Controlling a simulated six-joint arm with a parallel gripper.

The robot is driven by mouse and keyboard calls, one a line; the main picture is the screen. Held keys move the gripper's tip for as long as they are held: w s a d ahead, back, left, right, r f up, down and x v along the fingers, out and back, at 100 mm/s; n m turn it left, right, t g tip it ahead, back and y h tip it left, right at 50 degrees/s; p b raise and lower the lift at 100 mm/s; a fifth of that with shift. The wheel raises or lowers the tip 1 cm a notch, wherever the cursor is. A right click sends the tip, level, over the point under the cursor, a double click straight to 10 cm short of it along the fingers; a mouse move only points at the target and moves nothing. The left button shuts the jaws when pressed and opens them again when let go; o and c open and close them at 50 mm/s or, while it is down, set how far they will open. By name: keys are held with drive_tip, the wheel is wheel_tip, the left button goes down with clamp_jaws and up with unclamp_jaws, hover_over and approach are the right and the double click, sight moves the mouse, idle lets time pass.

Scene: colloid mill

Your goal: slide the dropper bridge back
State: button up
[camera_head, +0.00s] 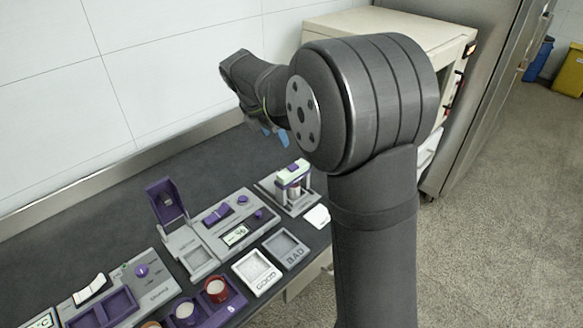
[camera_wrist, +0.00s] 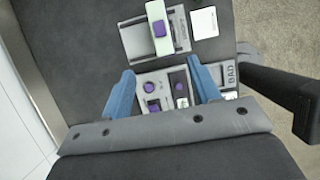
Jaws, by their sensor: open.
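The dropper bridge (camera_head: 293,172) is a pale bar with a purple knob, standing over a grey base at the far right end of the bench's row of devices. In the wrist view the bridge (camera_wrist: 158,22) lies across its grey base near the top, seen from above. My gripper (camera_head: 268,134) is above the bench, behind and above the bridge in the head view. In the wrist view my gripper (camera_wrist: 160,67) shows two blue fingers spread wide, with nothing between them. The bridge is beyond the fingertips and apart from them.
A grey panel (camera_head: 233,222) with purple knobs and an open purple lid (camera_head: 166,199) stands left of the bridge. GOOD (camera_head: 257,270) and BAD (camera_head: 286,248) trays lie in front. A white card (camera_head: 317,216) lies beside the base. The bench behind is clear up to the wall.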

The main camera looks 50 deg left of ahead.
sight(292, 167)
drive_tip(key=x, duration=1.7)
drive_tip(key=shift+f, duration=0.1)
clamp_jaws()
drive_tip(key=a, duration=0.9)
drive_tip(key=shift+a+r, duration=0.2)
